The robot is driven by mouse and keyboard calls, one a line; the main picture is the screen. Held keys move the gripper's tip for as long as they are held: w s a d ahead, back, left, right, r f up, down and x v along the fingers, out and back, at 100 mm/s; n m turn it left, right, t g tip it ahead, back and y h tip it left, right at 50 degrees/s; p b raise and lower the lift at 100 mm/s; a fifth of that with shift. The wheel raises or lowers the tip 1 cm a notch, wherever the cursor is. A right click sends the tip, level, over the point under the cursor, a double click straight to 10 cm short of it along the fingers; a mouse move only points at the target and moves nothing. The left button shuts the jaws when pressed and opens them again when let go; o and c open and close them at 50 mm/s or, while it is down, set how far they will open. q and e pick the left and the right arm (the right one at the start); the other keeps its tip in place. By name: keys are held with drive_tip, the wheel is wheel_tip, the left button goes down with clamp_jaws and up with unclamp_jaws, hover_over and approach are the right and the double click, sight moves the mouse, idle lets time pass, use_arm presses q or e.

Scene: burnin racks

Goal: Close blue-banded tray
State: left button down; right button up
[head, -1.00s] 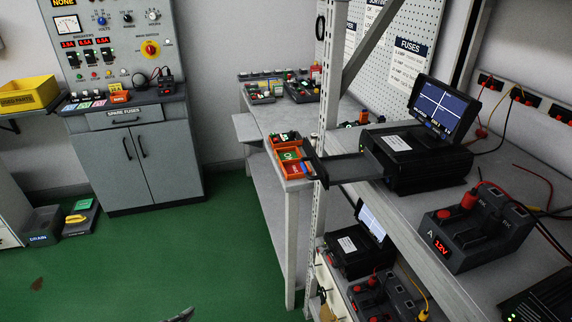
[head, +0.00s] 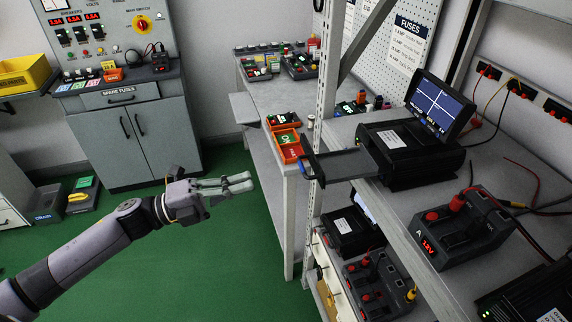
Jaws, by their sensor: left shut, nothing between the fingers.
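A dark flat tray (head: 345,165) sticks out to the left from a black box-shaped unit (head: 408,156) on the rack shelf, so it stands open. Its black front end is beside the rack post, with a small bluish patch there; I cannot make out a full band. My left gripper (head: 248,182) is shut and empty. It is in the air over the green floor, left of the tray's front end and apart from it, with its fingers pointing right. My right gripper is not in view.
A perforated rack post (head: 321,140) stands close to the tray's front end. Orange bins (head: 286,143) sit on the bench behind it. A tilted screen (head: 439,105) stands on the unit. A 12V supply (head: 460,228) with cables is at right. The floor around my left gripper is clear.

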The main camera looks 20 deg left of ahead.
sight(353, 164)
use_arm(q)
drive_tip(key=p+x, duration=0.4)
drive_tip(key=x, duration=0.5)
drive_tip(key=shift+w+d, duration=0.15)
drive_tip(key=shift+d, duration=0.15)
drive_tip(key=shift+w+d, duration=0.1)
drive_tip(key=x, duration=0.4)
drive_tip(key=f+x, duration=0.1)
drive_tip(key=x, duration=0.4)
drive_tip(key=f+b+x, duration=0.1)
drive_tip(key=x, duration=0.4)
drive_tip(key=shift+d+f, duration=0.2)
drive_tip(key=shift+d, duration=0.05)
drive_tip(key=shift+a, duration=0.1)
